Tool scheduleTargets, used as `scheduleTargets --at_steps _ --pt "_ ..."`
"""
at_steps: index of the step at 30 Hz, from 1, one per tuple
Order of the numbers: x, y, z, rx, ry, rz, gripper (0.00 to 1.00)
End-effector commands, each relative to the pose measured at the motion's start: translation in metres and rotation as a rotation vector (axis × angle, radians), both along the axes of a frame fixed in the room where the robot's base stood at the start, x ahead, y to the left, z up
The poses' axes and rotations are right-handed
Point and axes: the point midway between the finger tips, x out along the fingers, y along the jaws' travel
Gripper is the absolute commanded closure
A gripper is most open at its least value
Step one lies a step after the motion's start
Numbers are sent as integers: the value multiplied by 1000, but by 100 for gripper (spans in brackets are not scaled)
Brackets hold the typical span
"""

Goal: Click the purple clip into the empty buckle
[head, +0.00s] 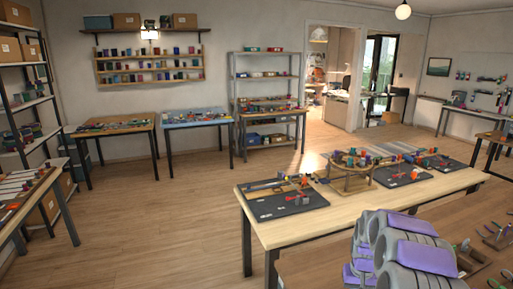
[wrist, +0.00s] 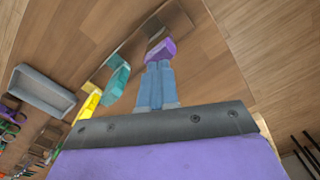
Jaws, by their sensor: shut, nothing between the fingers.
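In the wrist view my gripper (wrist: 158,66) has its two pale blue fingers side by side and shut, with nothing held between them. A purple clip (wrist: 160,49) shows right at the fingertips; whether they touch it I cannot tell. A teal clip (wrist: 117,81) and a yellow clip (wrist: 88,104) stand in a row to the left of the fingers. A small grey piece (wrist: 155,31) lies just beyond the purple clip; I cannot tell whether it is the empty buckle. The head view does not show the fingertips or these clips clearly.
A grey tray (wrist: 30,84) and several hand tools are at the left in the wrist view. In the head view, a wooden table (head: 300,232) with dark mats and a round wooden stand (head: 347,182) is ahead. Open floor (head: 150,230) lies to its left.

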Motion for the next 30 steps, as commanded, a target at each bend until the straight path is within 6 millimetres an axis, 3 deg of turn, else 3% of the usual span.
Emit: scheduleTargets --at_steps 24,30 --pt "1 0 61 -1 -3 0 100" --pt "1 0 64 0 0 0 100"
